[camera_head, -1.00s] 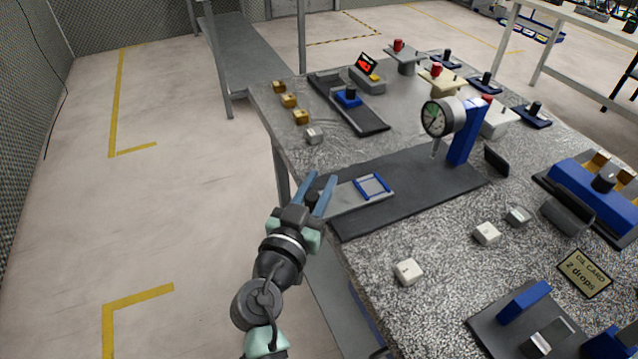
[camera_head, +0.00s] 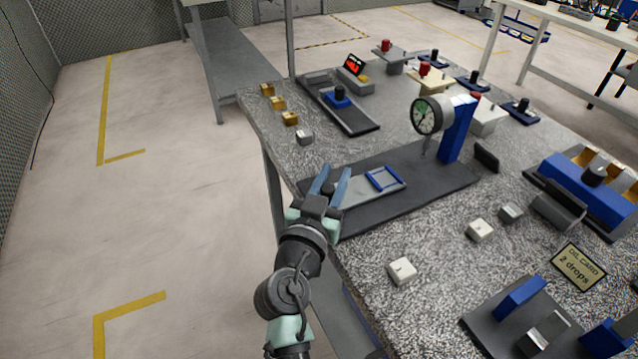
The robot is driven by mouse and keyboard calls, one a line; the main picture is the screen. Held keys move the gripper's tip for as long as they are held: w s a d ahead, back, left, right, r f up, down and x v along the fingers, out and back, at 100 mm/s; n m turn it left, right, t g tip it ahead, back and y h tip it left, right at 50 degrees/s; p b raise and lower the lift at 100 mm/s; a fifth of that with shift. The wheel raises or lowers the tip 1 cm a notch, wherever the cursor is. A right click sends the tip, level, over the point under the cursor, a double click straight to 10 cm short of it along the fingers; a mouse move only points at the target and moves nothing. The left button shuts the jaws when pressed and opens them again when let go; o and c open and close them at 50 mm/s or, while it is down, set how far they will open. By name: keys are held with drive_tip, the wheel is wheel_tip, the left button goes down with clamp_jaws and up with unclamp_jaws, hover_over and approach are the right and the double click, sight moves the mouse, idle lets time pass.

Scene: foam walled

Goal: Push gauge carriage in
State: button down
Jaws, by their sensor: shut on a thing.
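The gauge carriage is a flat grey plate with a blue square frame (camera_head: 384,178) on it. It lies on a dark base slab (camera_head: 440,184), out towards the slab's near left end. The dial gauge (camera_head: 426,115) stands on a blue post at the slab's far right, its tip to the right of the carriage. My gripper (camera_head: 331,180) is at the carriage's near left end. Its blue fingers are shut on the carriage's dark knob (camera_head: 329,188), which is mostly hidden between them.
White blocks (camera_head: 402,270) lie on the speckled bench to the right. Brass blocks (camera_head: 278,103) line its left edge. A slide fixture with a blue block (camera_head: 339,98) sits behind the slab. An oil card (camera_head: 579,267) lies at right. Floor left of the bench is clear.

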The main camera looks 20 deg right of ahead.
drive_tip(key=c, duration=0.6)
unclamp_jaws()
drive_tip(key=b+v, duration=0.1)
drive_tip(key=v, duration=1.2)
drive_tip(key=shift+a, duration=0.1)
